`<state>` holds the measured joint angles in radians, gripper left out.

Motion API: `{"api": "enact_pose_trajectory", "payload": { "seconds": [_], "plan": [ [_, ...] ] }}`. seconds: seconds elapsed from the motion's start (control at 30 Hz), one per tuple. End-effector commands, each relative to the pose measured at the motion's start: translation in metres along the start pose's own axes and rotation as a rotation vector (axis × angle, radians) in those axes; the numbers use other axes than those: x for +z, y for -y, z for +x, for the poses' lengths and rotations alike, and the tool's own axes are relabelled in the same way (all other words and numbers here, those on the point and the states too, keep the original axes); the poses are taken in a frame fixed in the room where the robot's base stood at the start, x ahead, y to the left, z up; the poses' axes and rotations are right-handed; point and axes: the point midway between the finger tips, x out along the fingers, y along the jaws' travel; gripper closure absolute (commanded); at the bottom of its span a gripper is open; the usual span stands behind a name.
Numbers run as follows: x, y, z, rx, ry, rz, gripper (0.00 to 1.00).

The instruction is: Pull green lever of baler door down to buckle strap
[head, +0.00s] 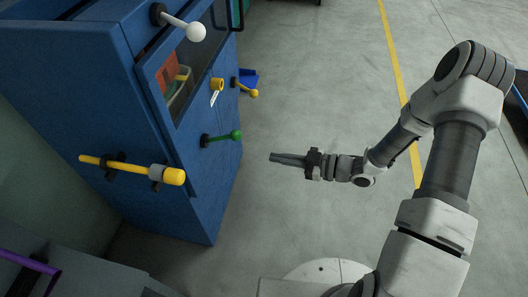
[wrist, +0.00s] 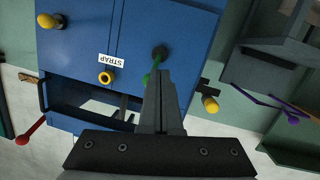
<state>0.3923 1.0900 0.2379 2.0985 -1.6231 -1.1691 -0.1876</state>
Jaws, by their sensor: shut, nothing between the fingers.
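The green lever (head: 222,137) sticks out from the front of the blue baler (head: 60,90), its ball end pointing right in the head view. In the wrist view the green lever (wrist: 154,66) shows just beyond my fingertips, partly hidden by them, with its dark round mount on the blue panel. A white STRAP label (wrist: 112,60) is beside a yellow knob (wrist: 106,77). My gripper (head: 273,157) is shut and empty, to the right of and slightly below the lever's ball in the head view. A gap shows between them there.
A white-balled lever (head: 195,32) is at the top of the baler. A smaller yellow lever (head: 247,90) sits above the green one, and a thick yellow handle (head: 130,168) is at lower left. A purple bar (head: 30,262) is at the bottom left.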

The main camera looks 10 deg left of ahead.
Motion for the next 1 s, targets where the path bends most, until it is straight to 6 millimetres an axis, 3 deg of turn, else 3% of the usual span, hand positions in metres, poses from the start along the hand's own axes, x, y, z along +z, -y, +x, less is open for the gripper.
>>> {"api": "enact_pose_trajectory", "payload": {
  "seconds": [0.1,0.23,0.63,0.77,1.0],
  "plan": [
    [0.001,0.000,-0.020,0.002,0.001,0.000,1.00],
    [0.003,0.000,-0.032,0.000,0.001,0.000,1.00],
    [0.003,-0.005,-0.037,0.009,0.029,-0.010,1.00],
    [0.002,-0.029,-0.043,0.054,0.148,-0.041,1.00],
    [-0.015,-0.097,-0.077,0.237,0.482,-0.088,1.00]
  ]
}}
